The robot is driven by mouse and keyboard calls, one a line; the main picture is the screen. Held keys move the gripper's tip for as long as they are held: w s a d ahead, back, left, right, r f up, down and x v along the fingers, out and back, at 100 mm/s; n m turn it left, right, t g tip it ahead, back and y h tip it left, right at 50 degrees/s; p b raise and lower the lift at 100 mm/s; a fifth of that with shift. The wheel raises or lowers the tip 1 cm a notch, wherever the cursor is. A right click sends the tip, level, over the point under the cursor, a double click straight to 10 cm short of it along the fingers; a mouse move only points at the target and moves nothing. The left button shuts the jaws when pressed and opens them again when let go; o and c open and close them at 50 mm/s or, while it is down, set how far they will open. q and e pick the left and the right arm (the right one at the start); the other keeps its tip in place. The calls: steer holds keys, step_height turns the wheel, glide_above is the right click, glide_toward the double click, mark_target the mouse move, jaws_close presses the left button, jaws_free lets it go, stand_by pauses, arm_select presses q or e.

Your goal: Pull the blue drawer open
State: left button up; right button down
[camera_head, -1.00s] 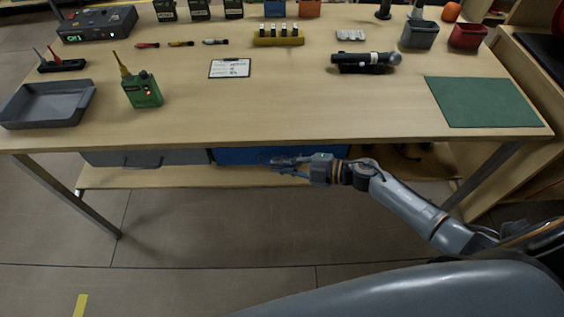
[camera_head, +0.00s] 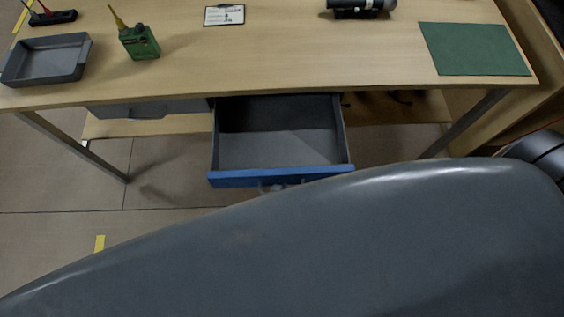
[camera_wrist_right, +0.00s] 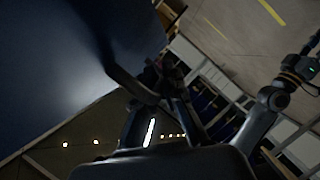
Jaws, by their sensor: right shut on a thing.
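The blue drawer (camera_head: 240,178) hangs under the table and is pulled well out; its grey inside is visible and looks empty. Its dark blue front (camera_wrist_right: 65,75) fills the left of the right wrist view. My right gripper (camera_head: 282,187) is at the middle of the drawer's front, mostly hidden behind my own grey body. In the wrist view its fingers (camera_wrist_right: 157,88) are closed around the handle, which is dark and hard to make out. My left gripper is not in view.
A grey drawer (camera_head: 150,109) to the left is shut. Table legs flank the drawers.

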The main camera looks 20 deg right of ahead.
steer(key=shift+s+a, duration=0.2)
steer(key=shift+s, duration=0.55)
steer(key=c, duration=1.7)
jaws_free()
steer(key=v, duration=1.2)
steer(key=shift+r, duration=0.1)
